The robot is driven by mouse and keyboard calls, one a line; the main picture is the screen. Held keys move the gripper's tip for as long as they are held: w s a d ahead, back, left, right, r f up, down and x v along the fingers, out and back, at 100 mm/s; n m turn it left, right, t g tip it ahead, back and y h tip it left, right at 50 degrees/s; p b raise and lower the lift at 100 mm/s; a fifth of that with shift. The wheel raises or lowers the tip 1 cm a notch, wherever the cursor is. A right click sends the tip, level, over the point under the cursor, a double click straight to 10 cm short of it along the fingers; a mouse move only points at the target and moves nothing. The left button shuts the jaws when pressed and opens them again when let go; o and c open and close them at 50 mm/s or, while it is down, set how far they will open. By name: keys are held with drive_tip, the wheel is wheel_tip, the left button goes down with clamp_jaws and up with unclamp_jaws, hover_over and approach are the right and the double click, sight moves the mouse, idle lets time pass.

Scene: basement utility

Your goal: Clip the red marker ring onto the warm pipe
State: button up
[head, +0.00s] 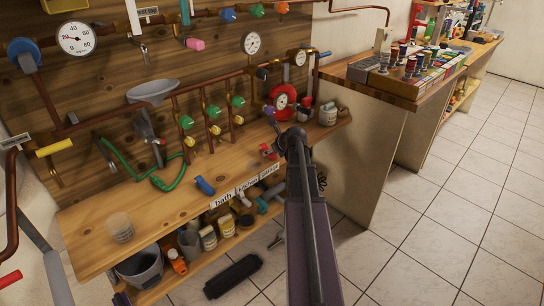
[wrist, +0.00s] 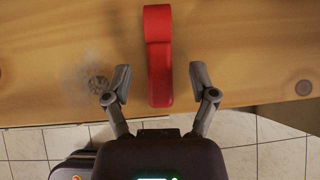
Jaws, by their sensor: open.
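A red clip-like piece, which looks like the marker ring (wrist: 158,62), lies on the wooden bench near its front edge. It also shows in the head view (head: 267,152), just left of my gripper (head: 284,142). In the wrist view my gripper (wrist: 160,84) is open, one finger on each side of the red piece, with gaps on both sides and no visible contact. Several copper pipes (head: 210,84) run along the wooden back panel. I cannot tell which one is warm.
A blue piece (head: 204,186) and a green hose (head: 125,172) lie on the bench (head: 110,205). Valves and gauges (head: 77,38) stick out from the panel. A shelf below holds a bucket (head: 139,268) and bottles. A side counter (head: 365,93) stands at right; the tiled floor there is clear.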

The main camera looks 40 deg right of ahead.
drive_tip(key=shift+b+x, duration=0.35)
drive_tip(key=shift+x, duration=0.45)
drive_tip(key=shift+c, duration=0.2)
clamp_jaws()
